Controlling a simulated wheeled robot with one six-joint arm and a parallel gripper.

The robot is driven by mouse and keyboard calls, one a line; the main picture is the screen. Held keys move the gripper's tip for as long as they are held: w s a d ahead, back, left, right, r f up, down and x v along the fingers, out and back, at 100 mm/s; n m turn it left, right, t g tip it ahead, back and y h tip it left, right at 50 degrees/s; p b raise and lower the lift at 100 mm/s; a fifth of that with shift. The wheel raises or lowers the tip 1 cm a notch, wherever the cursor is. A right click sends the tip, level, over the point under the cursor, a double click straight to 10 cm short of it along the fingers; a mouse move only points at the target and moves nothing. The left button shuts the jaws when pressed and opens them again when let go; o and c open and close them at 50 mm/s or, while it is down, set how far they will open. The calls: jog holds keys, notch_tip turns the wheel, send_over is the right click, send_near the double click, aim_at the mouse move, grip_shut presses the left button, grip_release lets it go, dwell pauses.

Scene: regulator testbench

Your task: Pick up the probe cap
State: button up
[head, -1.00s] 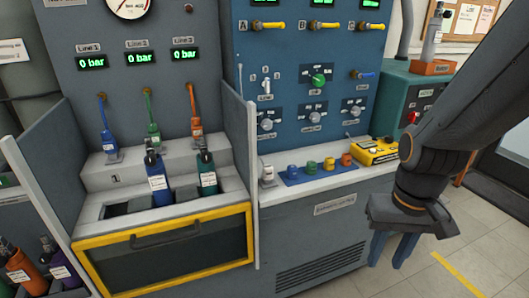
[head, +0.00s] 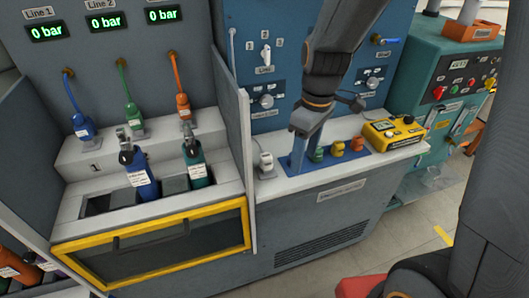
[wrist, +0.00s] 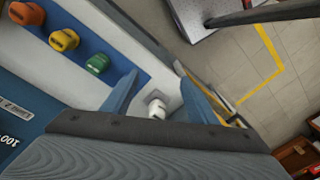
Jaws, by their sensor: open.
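My gripper (head: 297,160) is open over the bench, its blue fingers pointing down at the left part of the blue mat (head: 289,165). In the wrist view its fingers (wrist: 158,92) stand apart, with a small white capped piece (wrist: 157,108) visible between them, farther off on a grey base. That white piece (head: 265,162) stands left of the mat in the head view. On the mat are a green cap (head: 317,154), a yellow cap (head: 337,148) and an orange cap (head: 356,145). The blue cap is hidden by my gripper. I cannot tell which piece is the probe cap.
A yellow instrument (head: 393,132) sits right of the mat. A grey partition (head: 233,150) stands to the left, beside a yellow-framed drawer (head: 160,245) and bottles with blue (head: 143,180) and teal (head: 197,168) bodies. The control panel rises behind the bench.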

aim_at(266, 155)
jog(key=w+a+n+p, duration=0.1)
jog(key=w+a+n, duration=0.1)
jog(key=n, duration=0.1)
jog(key=w+a+r+n+p, duration=0.1)
jog(key=w+a+n+p, duration=0.1)
jog(key=a+n, duration=0.1)
jog(key=w+a+n+p, duration=0.1)
jog(key=w+a+n, duration=0.1)
jog(key=a+n, duration=0.1)
jog(key=shift+w+a+r+n+y, duration=0.25)
jog(key=shift+w+n+y, duration=0.15)
jog(key=shift+n, duration=0.2)
jog(key=shift+w+a+f+n, duration=0.1)
jog(key=shift+w+a+n, duration=0.05)
jog(key=shift+a+n, duration=0.2)
jog(key=shift+a+f+n+p, duration=0.1)
jog(key=shift+f+n+p, duration=0.15)
jog(key=shift+p, duration=0.1)
jog(key=shift+f, duration=0.8)
jog(key=shift+s+f+p, duration=0.15)
jog(key=shift+f+p, duration=0.65)
jog(key=shift+f, duration=0.65)
jog(key=shift+s+f+p, duration=0.15)
jog(key=shift+f+p, duration=0.6)
jog(key=shift+f, duration=0.7)
jog(key=c, duration=1.2)
jog(key=shift+o, duration=0.2)
